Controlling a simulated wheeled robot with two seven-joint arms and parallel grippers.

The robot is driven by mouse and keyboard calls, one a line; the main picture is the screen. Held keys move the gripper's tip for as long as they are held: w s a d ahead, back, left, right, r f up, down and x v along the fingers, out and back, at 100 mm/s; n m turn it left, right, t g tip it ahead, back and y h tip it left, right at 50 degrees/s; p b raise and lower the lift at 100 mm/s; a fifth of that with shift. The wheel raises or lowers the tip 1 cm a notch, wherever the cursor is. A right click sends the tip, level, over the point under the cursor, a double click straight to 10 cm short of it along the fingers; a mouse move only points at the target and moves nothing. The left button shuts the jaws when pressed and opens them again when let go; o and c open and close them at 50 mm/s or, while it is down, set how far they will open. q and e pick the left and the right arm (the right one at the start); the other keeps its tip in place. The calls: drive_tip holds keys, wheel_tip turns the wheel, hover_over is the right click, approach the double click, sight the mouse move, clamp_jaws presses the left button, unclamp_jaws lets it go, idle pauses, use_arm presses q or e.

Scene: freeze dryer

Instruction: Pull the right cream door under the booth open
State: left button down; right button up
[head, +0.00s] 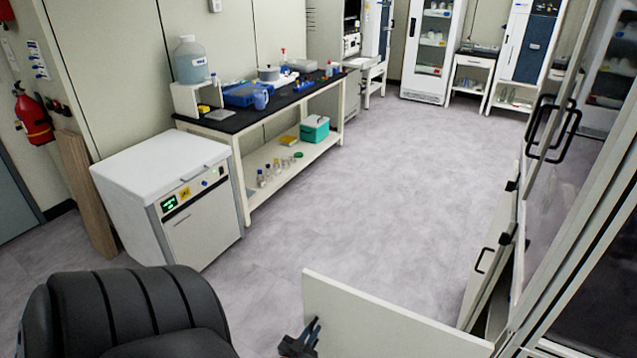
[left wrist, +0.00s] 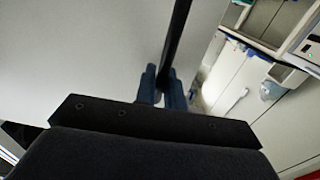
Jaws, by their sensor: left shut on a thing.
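A cream door panel (head: 385,325) stands swung out from the booth frame (head: 575,235) at the bottom of the head view, its free edge to the left. My left gripper (head: 303,338) is at that free edge, low in the picture. In the left wrist view, the blue fingers (left wrist: 162,85) are closed around a dark bar, the door handle (left wrist: 178,38), beside a pale panel surface (left wrist: 80,55). Another cream door (head: 490,270) with a black handle (head: 483,261) is farther along the booth. My right gripper is not in view.
A black padded chair-like shape (head: 125,310) is at the bottom left. A white cabinet (head: 175,195) and a black-topped bench (head: 270,105) stand along the left wall. The grey floor (head: 400,190) between them and the booth is clear.

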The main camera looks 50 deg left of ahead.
use_arm(q)
drive_tip(key=v, duration=0.2)
drive_tip(key=shift+s+d+r, duration=0.1)
drive_tip(key=shift+s+d, duration=0.1)
drive_tip(key=shift+d, duration=0.05)
drive_tip(key=c, duration=1.7)
unclamp_jaws()
drive_tip(key=shift+o, duration=0.4)
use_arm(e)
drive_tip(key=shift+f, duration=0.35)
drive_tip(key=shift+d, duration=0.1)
